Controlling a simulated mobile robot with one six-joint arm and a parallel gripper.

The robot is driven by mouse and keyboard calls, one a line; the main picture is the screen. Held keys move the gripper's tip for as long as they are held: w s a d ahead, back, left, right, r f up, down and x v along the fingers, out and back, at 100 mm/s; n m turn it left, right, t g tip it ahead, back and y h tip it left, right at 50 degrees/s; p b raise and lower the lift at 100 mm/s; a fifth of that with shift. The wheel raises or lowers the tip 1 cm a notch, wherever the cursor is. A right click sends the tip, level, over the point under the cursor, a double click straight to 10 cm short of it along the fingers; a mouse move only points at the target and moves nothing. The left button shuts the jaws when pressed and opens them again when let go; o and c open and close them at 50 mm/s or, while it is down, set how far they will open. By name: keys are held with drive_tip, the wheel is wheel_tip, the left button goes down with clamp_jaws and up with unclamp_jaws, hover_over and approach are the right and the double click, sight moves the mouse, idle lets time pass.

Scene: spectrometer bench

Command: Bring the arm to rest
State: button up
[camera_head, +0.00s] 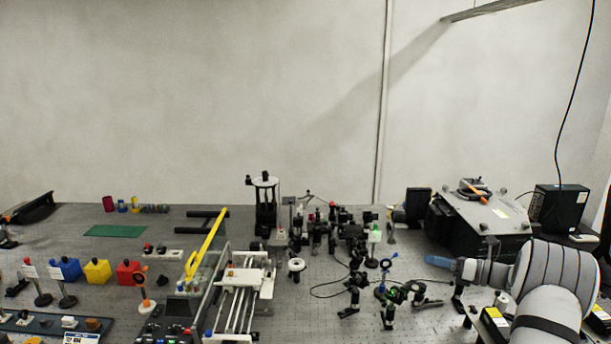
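My arm enters at the lower right as thick grey links with dark bands. It reaches left over the right part of the bench (330,318). Its far part narrows to a grey section with a blue rounded end, in front of the black and grey instrument box. I cannot make out gripper fingers there, nor whether anything is held.
Several optics on posts crowd the bench left of my arm, including a blue-topped post (381,276). The instrument box (487,212) and a black unit (558,208) stand behind. A rail stage (236,297) and coloured blocks lie farther left. The air above is mostly free.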

drive_tip(key=s+a+r+n+g+h+b, duration=0.2)
drive_tip(key=s+a+n+g+h+b, duration=0.45)
drive_tip(key=s+a+n, duration=1.1)
drive_tip(key=s+a+f+n+h+b, duration=0.1)
drive_tip(key=s+a+f+n+h, duration=0.1)
drive_tip(key=s+n, duration=0.4)
drive_tip(key=s+a+f+n+h+b, duration=0.1)
drive_tip(key=s+n+h, duration=0.4)
drive_tip(key=s, duration=1)
wheel_tip(320, 180, down, 3)
drive_tip(key=shift+s+a+r+n+b, duration=0.2)
drive_tip(key=shift+s+a+n+b, duration=0.2)
drive_tip(key=shift+n+b, duration=0.55)
drive_tip(key=shift+w+h, duration=0.1)
drive_tip(key=shift+h, duration=0.15)
